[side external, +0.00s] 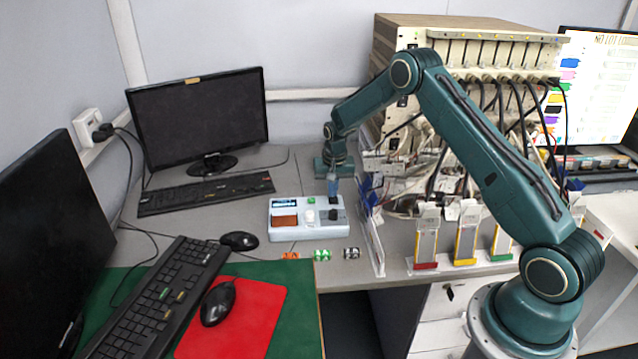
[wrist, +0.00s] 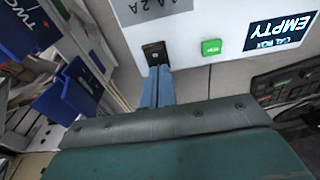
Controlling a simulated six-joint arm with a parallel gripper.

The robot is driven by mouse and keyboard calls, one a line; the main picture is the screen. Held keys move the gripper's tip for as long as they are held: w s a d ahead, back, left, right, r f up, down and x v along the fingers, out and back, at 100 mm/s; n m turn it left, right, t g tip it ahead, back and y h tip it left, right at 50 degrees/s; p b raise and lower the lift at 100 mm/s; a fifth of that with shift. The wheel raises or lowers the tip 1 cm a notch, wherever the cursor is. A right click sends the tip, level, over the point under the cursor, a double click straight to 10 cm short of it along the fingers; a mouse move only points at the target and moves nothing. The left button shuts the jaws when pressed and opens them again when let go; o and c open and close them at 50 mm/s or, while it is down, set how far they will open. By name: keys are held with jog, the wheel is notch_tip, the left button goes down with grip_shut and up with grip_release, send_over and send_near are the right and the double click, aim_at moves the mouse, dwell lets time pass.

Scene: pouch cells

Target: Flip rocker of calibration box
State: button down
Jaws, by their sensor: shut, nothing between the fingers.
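The calibration box (side external: 290,232) is a pale box on the grey bench in the side external view. It has a small display, a green button, a brown-red panel and dark and light knobs on top. In the wrist view the box (wrist: 190,25) fills the upper part, with a display reading EMPTY (wrist: 277,32) and a green button (wrist: 211,47). The black rocker (wrist: 155,53) sits near the box edge. My gripper (wrist: 162,70) is shut and empty, its blue fingertips at or just over the rocker; contact cannot be told. In the side external view my gripper (side external: 333,196) points down at the box's back right.
Several small coloured cells (side external: 322,255) lie in front of the box. A clear upright panel (side external: 372,240) and blue connectors with cables stand close on the right. A monitor (side external: 200,118) and keyboard (side external: 207,193) are behind left. A mouse (side external: 239,241) lies left of the box.

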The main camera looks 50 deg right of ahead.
jog(key=shift+s+a+f, duration=0.15)
jog(key=shift+s+f, duration=0.05)
jog(key=shift+s, duration=0.05)
jog(key=shift+s+a+r, duration=0.15)
jog(key=shift+s+a, duration=0.25)
jog(key=shift+a, duration=0.05)
jog(key=shift+r, duration=0.1)
dwell(0.4)
notch_tip(320, 180, up, 14)
jog(key=s+a, duration=0.1)
jog(key=shift+s+a, duration=0.15)
jog(key=shift+a, duration=0.05)
dwell(0.4)
dwell(0.3)
